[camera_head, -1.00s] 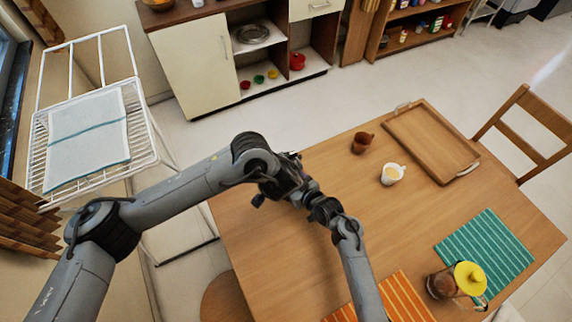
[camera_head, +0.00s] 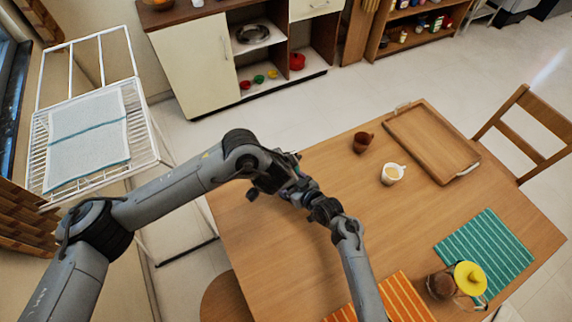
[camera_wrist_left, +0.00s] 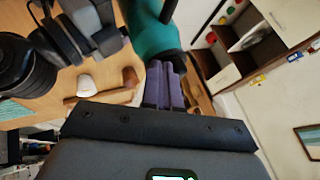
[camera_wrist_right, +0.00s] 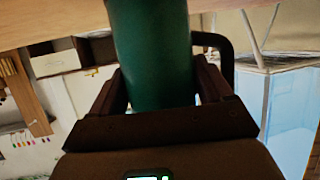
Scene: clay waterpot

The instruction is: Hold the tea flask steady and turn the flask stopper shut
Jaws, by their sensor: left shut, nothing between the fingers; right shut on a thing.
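The tea flask is a green cylinder standing out in the right wrist view (camera_wrist_right: 150,55), between the two fingers of my right gripper (camera_wrist_right: 155,85). That gripper is shut on its body. The flask also shows in the left wrist view (camera_wrist_left: 150,30), with a dark bar across its upper part. The purple fingers of my left gripper (camera_wrist_left: 165,70) are shut and empty, their tips beside the flask; I cannot tell if they touch. The flask stopper cannot be made out. In the head view my arms meet over the table's left edge and hide the flask.
The wooden table (camera_head: 300,245) holds a brown cup (camera_head: 362,142), a white cup (camera_head: 392,174), a tray (camera_head: 432,141), a teal mat (camera_head: 480,250), an orange mat (camera_head: 402,298) and a yellow-lidded jug (camera_head: 469,278). A white drying rack (camera_head: 148,115) stands at left.

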